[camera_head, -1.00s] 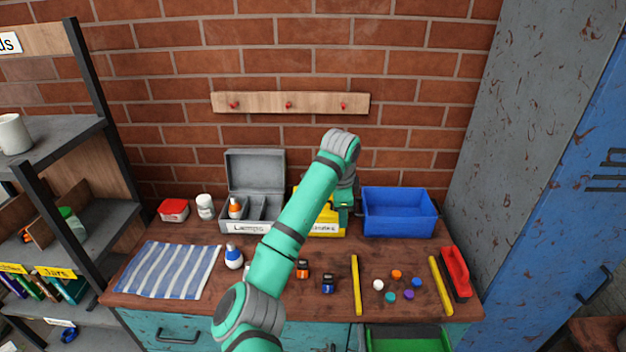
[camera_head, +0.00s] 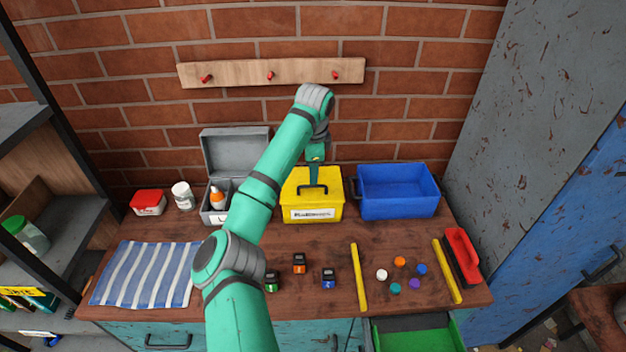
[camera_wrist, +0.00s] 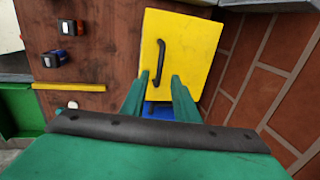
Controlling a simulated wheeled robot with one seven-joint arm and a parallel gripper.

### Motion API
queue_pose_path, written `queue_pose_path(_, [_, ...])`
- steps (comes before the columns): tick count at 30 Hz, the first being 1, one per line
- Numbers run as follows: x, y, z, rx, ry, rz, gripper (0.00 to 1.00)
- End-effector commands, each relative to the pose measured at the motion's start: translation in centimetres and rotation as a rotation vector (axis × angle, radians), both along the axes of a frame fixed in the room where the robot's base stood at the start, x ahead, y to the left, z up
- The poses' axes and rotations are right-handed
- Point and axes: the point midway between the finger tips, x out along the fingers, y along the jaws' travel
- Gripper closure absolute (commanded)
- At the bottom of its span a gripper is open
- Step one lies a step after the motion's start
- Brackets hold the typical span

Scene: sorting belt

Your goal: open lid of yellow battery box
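The yellow battery box (camera_head: 296,204) stands at the back of the workbench, between the grey box and the blue bin. Its lid looks closed, with a dark handle (camera_head: 311,188) on it and a white label on the front. My gripper (camera_head: 315,172) is at the lid, just behind the handle in the head view. The wrist view shows the yellow lid (camera_wrist: 190,42) with the near end of the handle (camera_wrist: 160,65) between my two fingertips (camera_wrist: 159,77). The fingers are apart and hold nothing. I cannot tell whether they touch the lid.
The blue bin (camera_head: 398,213) stands close on the right. The grey box (camera_head: 235,150) with its lid up is on the left, partly behind my arm. Small batteries, coloured discs and yellow bars lie in front. The brick wall (camera_head: 420,150) is close behind.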

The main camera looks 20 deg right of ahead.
Motion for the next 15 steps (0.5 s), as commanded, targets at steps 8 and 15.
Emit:
queue_pose_path(8, [0.7,-0.2,-4.0,0.000,0.002,0.001,0.72])
queue_pose_path(15, [0.9,-0.4,-5.1,0.000,0.000,-0.001,0.72])
